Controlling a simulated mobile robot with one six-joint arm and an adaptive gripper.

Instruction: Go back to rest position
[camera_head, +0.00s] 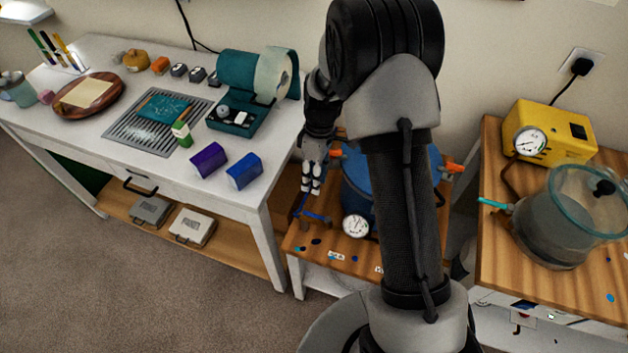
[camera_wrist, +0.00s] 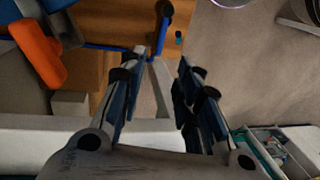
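My gripper (camera_head: 312,187) hangs fingers down at the left edge of the small wooden stand (camera_head: 303,254), to the left of the blue pot (camera_head: 358,187). In the wrist view my gripper (camera_wrist: 162,60) shows its two fingers apart with nothing between them, so it is open and empty. My arm crosses the middle of the head view and hides part of the pot and stand. The pot has orange handles, one of which (camera_wrist: 40,50) shows at the upper left of the wrist view. A round gauge (camera_head: 355,225) is at the pot's front.
On the right, a wooden-topped cabinet (camera_head: 490,268) carries a yellow pump (camera_head: 550,132) and a clear chamber (camera_head: 555,235). Carpet in front is clear.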

